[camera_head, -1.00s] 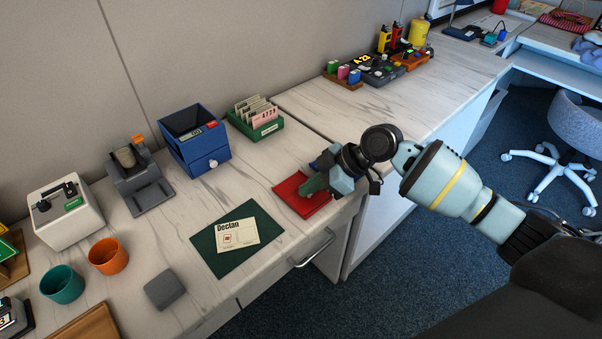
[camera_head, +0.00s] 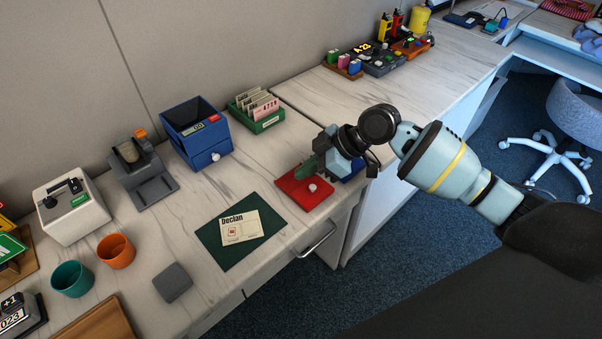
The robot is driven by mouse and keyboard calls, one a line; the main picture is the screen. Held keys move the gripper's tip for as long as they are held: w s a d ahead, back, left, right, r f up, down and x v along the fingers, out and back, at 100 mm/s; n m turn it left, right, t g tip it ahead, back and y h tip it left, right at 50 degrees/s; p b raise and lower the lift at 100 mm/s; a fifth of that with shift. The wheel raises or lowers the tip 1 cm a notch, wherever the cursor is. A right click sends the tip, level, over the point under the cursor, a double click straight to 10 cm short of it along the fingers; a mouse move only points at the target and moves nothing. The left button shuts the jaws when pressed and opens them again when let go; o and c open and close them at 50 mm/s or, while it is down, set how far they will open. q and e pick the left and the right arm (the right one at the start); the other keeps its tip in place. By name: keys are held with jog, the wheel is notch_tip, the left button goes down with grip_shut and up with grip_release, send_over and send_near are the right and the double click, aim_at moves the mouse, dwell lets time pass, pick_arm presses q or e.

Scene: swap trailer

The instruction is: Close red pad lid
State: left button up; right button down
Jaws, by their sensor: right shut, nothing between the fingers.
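The red pad (camera_head: 290,191) lies near the front edge of the counter, right of a dark green mat. Its red top looks flat, with a small round white knob (camera_head: 312,187) on it. My right gripper (camera_head: 304,171) is shut and empty, with its greenish fingers at the back right edge of the red pad. I cannot tell whether they touch it. The gripper hides the pad's far right corner. A blue piece (camera_head: 353,171) shows partly behind the gripper. My left gripper is not in view.
The green mat (camera_head: 217,236) holds a card (camera_head: 240,228) left of the pad. Behind stand a green card tray (camera_head: 268,121) and a blue box (camera_head: 187,154). A drawer handle (camera_head: 317,240) juts out in front.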

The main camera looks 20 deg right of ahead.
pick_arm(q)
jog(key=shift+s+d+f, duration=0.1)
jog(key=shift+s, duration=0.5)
pick_arm(e)
jog(key=v, duration=0.7)
jog(key=shift+s, duration=0.3)
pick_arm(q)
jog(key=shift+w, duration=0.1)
pick_arm(e)
jog(key=shift+f, duration=0.1)
